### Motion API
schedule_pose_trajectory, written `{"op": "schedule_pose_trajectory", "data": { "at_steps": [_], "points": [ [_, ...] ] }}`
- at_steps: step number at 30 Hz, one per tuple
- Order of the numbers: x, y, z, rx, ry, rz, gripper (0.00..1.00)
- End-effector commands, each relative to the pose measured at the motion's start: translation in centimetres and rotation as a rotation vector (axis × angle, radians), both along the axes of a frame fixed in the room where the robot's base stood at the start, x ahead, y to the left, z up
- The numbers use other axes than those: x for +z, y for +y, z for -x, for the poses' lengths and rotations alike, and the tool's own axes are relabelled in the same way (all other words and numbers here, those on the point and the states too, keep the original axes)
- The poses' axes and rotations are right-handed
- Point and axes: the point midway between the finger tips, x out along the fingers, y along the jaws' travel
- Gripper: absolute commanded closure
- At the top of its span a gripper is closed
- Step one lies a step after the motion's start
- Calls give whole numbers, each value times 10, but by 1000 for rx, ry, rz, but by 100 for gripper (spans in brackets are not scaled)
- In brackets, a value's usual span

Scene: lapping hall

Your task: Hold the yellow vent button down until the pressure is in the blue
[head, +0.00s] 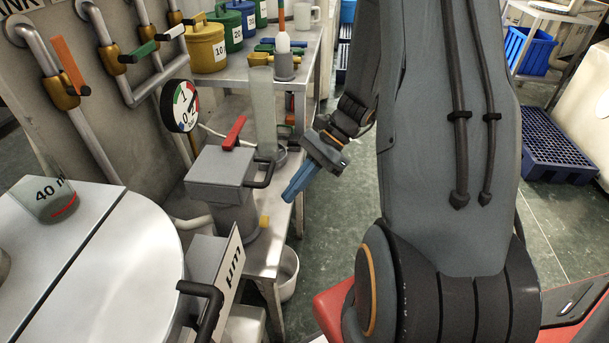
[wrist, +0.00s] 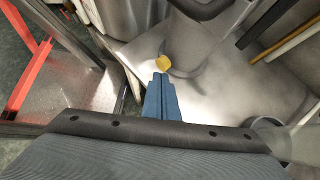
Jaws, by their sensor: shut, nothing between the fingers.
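The yellow vent button (head: 264,222) sticks out of the lower right side of a grey metal pot (head: 222,180) on a steel bench. In the wrist view the button (wrist: 163,63) lies just beyond my fingertips. My gripper (head: 288,197), with blue fingers, is shut and empty. It is up and to the right of the button in the head view, with a gap between them. My closed fingertips (wrist: 160,76) point towards the button in the wrist view. The round pressure gauge (head: 180,106) has coloured zones behind the pot; its needle position is too small to tell.
The pot has a red lever (head: 234,132) on top and a dark side handle (head: 265,172). A lapping plate (head: 90,260) is at the left. Numbered canisters (head: 206,47) stand on the bench behind. A white bucket (head: 287,273) is below. Open floor lies right of the bench.

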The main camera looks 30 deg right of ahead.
Motion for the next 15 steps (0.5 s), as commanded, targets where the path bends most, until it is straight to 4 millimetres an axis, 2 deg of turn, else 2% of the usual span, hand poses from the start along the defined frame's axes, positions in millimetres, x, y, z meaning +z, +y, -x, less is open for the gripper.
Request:
{"op": "schedule_pose_trajectory", "data": {
  "at_steps": [6, 15],
  "points": [
    [-25, 26, 3, 2, 2, 0, 100],
    [-38, 39, 3, 1, -1, 1, 100]
  ]
}}
